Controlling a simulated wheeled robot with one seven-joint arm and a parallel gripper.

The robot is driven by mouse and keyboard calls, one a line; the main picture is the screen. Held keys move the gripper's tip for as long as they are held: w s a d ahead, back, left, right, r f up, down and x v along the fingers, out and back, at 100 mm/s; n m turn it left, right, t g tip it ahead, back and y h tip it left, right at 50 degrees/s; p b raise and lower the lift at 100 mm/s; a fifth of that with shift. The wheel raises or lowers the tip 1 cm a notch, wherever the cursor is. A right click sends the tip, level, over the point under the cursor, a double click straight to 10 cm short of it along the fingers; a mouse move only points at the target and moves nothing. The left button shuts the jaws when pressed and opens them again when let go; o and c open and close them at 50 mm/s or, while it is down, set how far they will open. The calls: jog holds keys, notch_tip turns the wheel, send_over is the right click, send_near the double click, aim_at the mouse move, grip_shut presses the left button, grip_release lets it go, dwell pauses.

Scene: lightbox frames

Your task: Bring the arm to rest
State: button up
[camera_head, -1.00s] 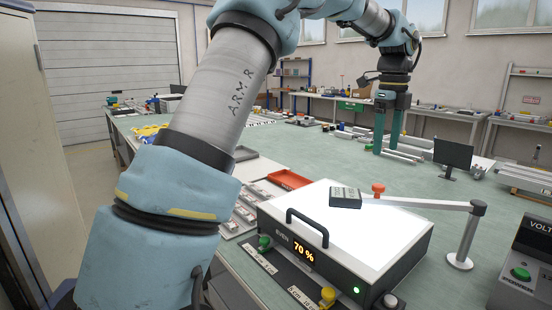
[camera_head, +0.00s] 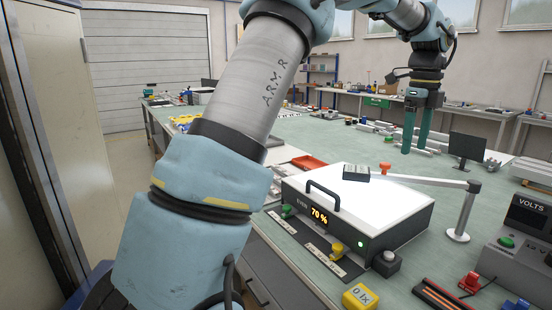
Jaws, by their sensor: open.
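My arm rises from the lower left and bends over the top of the view, labelled ARM R. My gripper (camera_head: 422,122) hangs at its end in the upper right, with two long teal fingers pointing down. It is open and empty, with a gap between the fingers. It shows above or in front of the far part of the green bench (camera_head: 350,135); its exact height over the top cannot be told. No object is between the fingers.
A lit white lightbox (camera_head: 365,205) reading 70 % stands on the near bench, with a sensor head (camera_head: 357,173) on a jointed arm over it. A dark monitor (camera_head: 467,147) stands right of my gripper. A VOLTS meter (camera_head: 525,215) is at the right edge.

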jog(key=a+f+n, duration=0.3)
jog(key=a+n, duration=0.2)
jog(key=a, duration=0.2)
jog(key=w+a+f+n, duration=0.1)
jog(key=a+f+n, duration=0.25)
jog(key=a, duration=0.35)
jog(key=a+f+n, duration=0.3)
jog(key=a+n, duration=0.3)
jog(key=a, duration=0.2)
jog(key=s+a+f+n, duration=0.3)
jog(key=s+a+n, duration=0.2)
jog(key=a+n, duration=0.2)
jog(key=s+a+f+n+t, duration=0.1)
jog(key=s+a+f+n, duration=0.3)
jog(key=a, duration=0.6)
jog(key=s+n, duration=0.2)
jog(key=n, duration=0.1)
jog(key=shift+t, duration=0.3)
